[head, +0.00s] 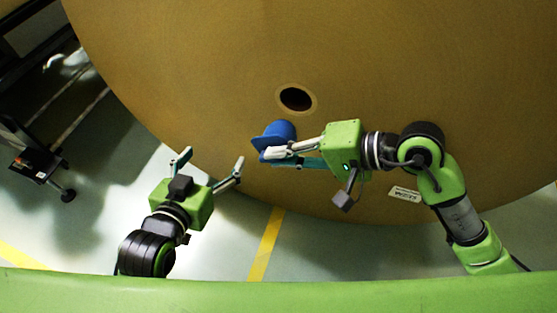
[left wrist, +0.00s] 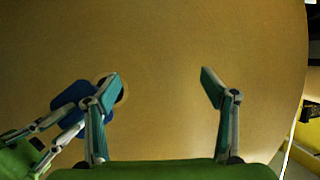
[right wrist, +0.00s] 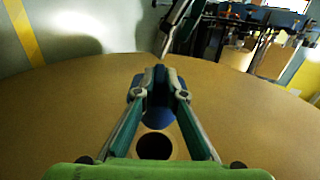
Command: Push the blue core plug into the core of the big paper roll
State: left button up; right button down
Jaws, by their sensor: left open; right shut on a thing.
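The big paper roll (head: 190,75) stands with its brown end face toward me. Its dark open core (head: 296,98) has a pale ring around it. My right gripper (head: 268,152) is shut on the blue core plug (head: 275,132), in front of the face and just below and left of the core. In the right wrist view the plug (right wrist: 160,113) sits between the fingers beside the core hole (right wrist: 154,147). My left gripper (head: 211,162) is open and empty, lower left of the plug. In the left wrist view the plug (left wrist: 69,96) partly covers the core.
A white label (head: 404,194) is on the roll's lower right. A dark stand on a wheel (head: 38,165) is at the left. A yellow line (head: 266,243) crosses the floor below the roll. A green edge (head: 280,290) runs along the bottom.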

aim_at(294, 137)
pick_arm(q)
jog(key=shift+s+a+f+g+y+p, duration=0.1)
jog(key=shift+s+a+f+g+p, duration=0.1)
jog(key=shift+s+f+g, duration=0.4)
jog(key=shift+s+a+f+g+y+p, duration=0.1)
jog(key=shift+s+a+f+g, duration=0.2)
jog(key=shift+f, duration=0.45)
jog(key=shift+s+a+f+g+y+p, duration=0.15)
jog(key=shift+s+f+g, duration=0.15)
jog(key=shift+s+f, duration=0.3)
pick_arm(e)
jog(key=shift+w+d, duration=0.25)
jog(key=shift+w, duration=0.55)
jog(key=shift+w+d, duration=0.3)
jog(key=shift+w, duration=0.55)
jog(key=shift+w+d, duration=0.25)
jog(key=shift+w, duration=0.55)
pick_arm(q)
jog(key=shift+w+f, duration=0.1)
jog(key=shift+w, duration=0.1)
jog(key=shift+w+d+r+t+b, duration=0.2)
jog(key=shift+w+r+t, duration=0.25)
jog(key=shift+r, duration=0.25)
jog(key=shift+w+d+r+t+b, duration=0.15)
jog(key=shift+w+d+r+t, duration=0.15)
jog(key=shift+w+r, duration=0.3)
jog(key=shift+w+d+r+t+b, duration=0.15)
jog(key=shift+w+r+t, duration=0.25)
jog(key=shift+r, duration=0.4)
